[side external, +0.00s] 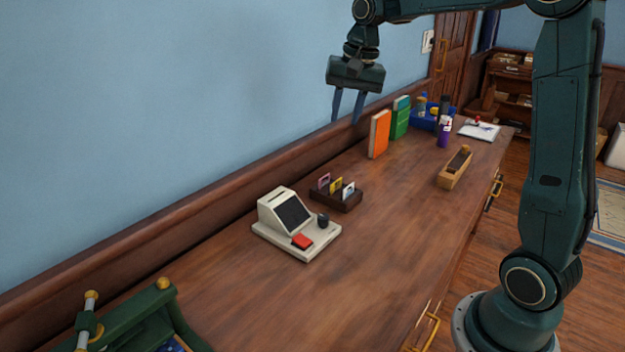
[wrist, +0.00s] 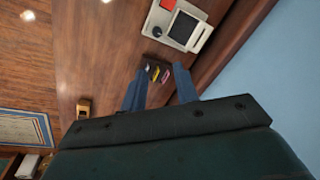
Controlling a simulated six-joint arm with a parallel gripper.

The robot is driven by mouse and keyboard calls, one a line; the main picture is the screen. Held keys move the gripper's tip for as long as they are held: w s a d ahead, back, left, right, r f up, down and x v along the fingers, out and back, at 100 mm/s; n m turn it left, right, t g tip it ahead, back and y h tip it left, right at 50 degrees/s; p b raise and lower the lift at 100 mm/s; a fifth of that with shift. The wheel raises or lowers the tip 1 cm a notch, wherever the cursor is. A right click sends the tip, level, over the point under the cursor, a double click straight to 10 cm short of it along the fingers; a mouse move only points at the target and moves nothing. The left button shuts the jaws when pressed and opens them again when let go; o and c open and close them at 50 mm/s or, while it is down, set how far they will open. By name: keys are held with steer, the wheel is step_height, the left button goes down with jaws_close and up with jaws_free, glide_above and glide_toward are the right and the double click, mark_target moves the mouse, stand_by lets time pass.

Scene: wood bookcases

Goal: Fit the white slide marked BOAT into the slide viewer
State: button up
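The cream slide viewer (side external: 268,219) stands on the wooden counter (side external: 215,290), with a dark sloped screen, a slot on top, a red button and a dark knob. It also shows at the top of the wrist view (wrist: 161,22). A dark slide rack (side external: 325,197) beside it holds upright slides: a pinkish one (side external: 324,181), a yellow one (side external: 336,186) and a white one (side external: 349,190). Their lettering is too small to read. My gripper (side external: 347,119) is open and empty, high above the counter behind the rack. The wrist view shows its two fingers apart (wrist: 160,70).
An orange book (side external: 379,135) and a green book (side external: 400,119) stand by the wall. Beyond are a blue bin (side external: 425,123) and a purple bottle (side external: 444,132). A green stand (side external: 140,315) is front left.

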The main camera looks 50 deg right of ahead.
steer(key=w+d+f+m+g, duration=0.1)
steer(key=w+d+f+m, duration=0.2)
steer(key=d+f, duration=0.4)
steer(key=w+d+f+m+g+y, duration=0.1)
steer(key=w+d+f+m, duration=0.3)
steer(key=d+f, duration=0.4)
steer(key=w+d, duration=0.1)
steer(key=d, duration=0.2)
steer(key=shift+d+f+m, duration=0.3)
steer(key=shift+d, duration=0.1)
steer(key=shift+f, duration=0.1)
glide_toward(348, 194)
steer(key=shift+w+d+f, duration=0.25)
steer(key=shift+d+f, duration=0.05)
steer(key=shift+f, duration=0.35)
steer(key=shift+a+f, duration=0.25)
steer(key=shift+f, duration=1.05)
steer(key=shift+a+f, duration=0.2)
steer(key=shift+f, duration=1.05)
